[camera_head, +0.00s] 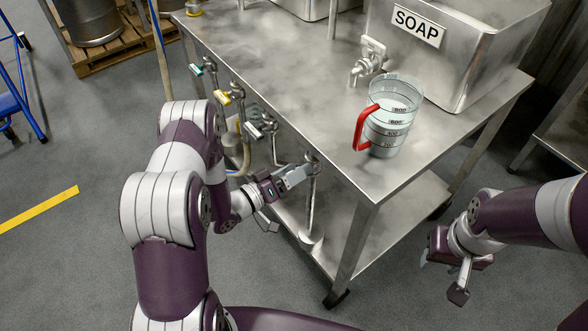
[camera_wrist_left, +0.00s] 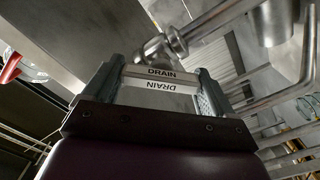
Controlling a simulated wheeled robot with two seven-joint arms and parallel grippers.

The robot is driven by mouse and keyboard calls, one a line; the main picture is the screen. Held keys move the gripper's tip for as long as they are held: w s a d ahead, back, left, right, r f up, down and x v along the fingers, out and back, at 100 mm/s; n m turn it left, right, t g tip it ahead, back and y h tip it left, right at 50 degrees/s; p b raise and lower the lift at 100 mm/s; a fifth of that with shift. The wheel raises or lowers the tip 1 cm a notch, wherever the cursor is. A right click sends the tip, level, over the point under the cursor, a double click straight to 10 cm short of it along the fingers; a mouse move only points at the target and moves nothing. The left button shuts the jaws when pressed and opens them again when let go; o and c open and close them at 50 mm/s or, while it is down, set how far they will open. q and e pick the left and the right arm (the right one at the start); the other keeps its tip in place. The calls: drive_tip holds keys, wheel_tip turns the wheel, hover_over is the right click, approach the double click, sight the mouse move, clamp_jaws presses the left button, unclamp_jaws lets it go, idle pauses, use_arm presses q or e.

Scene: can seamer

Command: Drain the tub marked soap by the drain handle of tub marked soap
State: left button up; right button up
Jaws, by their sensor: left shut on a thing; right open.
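The metal tub marked SOAP (camera_head: 470,50) stands at the back right of the steel table, with a tap (camera_head: 370,58) on its front. My left gripper (camera_head: 295,177) is at the table's front edge, by a pipe that runs down below the table. In the left wrist view it is shut on a pale drain handle (camera_wrist_left: 160,79) marked DRAIN, with a finger on each side. The handle is mostly hidden by the gripper in the head view. My right gripper (camera_head: 455,280) is open and empty, at the lower right, off the table.
A clear measuring jug (camera_head: 397,126) with a red handle stands on the table (camera_head: 310,95) below the soap tap. Teal (camera_head: 204,67), yellow (camera_head: 229,96) and pale (camera_head: 262,127) handles line the front edge, left of my left gripper. Another steel table is at the right edge.

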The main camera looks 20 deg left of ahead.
idle(0.4)
use_arm(q)
drive_tip(key=o, duration=0.8)
drive_tip(key=shift+o, duration=0.2)
drive_tip(key=p+v, duration=0.1)
drive_tip(key=v, duration=1.1)
drive_tip(key=shift+s+a+p, duration=0.3)
